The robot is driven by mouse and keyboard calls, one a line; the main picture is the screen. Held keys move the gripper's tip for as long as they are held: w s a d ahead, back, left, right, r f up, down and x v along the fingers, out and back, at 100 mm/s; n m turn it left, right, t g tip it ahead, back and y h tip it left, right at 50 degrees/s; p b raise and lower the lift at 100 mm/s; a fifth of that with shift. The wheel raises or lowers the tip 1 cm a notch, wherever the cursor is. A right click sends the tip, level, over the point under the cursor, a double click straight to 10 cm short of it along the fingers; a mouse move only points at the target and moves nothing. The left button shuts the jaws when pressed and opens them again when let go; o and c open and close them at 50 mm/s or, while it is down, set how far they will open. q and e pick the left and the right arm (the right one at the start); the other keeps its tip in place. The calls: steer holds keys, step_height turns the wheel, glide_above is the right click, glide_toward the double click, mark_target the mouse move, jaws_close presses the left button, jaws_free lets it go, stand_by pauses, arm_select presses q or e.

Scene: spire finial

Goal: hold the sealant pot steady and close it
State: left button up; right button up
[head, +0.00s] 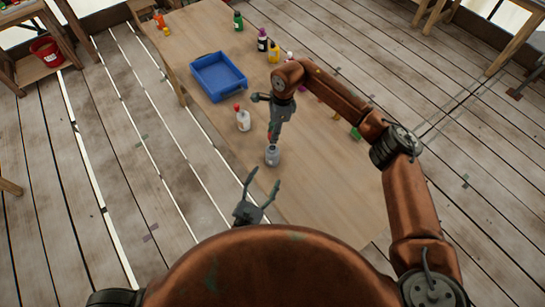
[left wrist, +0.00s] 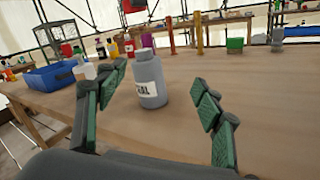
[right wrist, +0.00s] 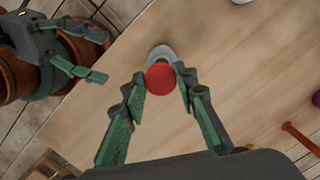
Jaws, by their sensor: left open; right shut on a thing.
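The grey sealant pot (head: 272,155) stands upright on the wooden table. In the left wrist view the pot (left wrist: 151,82) stands between the spread fingers of my left gripper (left wrist: 160,105), apart from them. My left gripper (head: 262,182) is open on the near side of the pot. My right gripper (head: 271,134) points down above the pot. In the right wrist view my right gripper (right wrist: 160,85) is shut on a round red lid (right wrist: 160,78). The lid covers part of the pot (right wrist: 161,54) beneath it.
A blue tray (head: 218,76) lies farther back. Several coloured bottles, among them a yellow one (head: 274,53), stand along the far part.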

mark_target(271, 160)
arm_select(q)
steer(key=f+n+y, duration=0.1)
steer(key=n, duration=0.1)
steer(key=f+n+y, duration=0.1)
steer(key=n, duration=0.1)
steer(key=w+f+n+y, duration=0.1)
steer(key=n, duration=0.2)
steer(key=shift+w+a+f+t, duration=0.1)
steer(key=shift+a+t, duration=0.05)
steer(key=shift+t, duration=0.15)
steer(key=x, duration=1.2)
steer(key=shift+a, duration=0.1)
jaws_close()
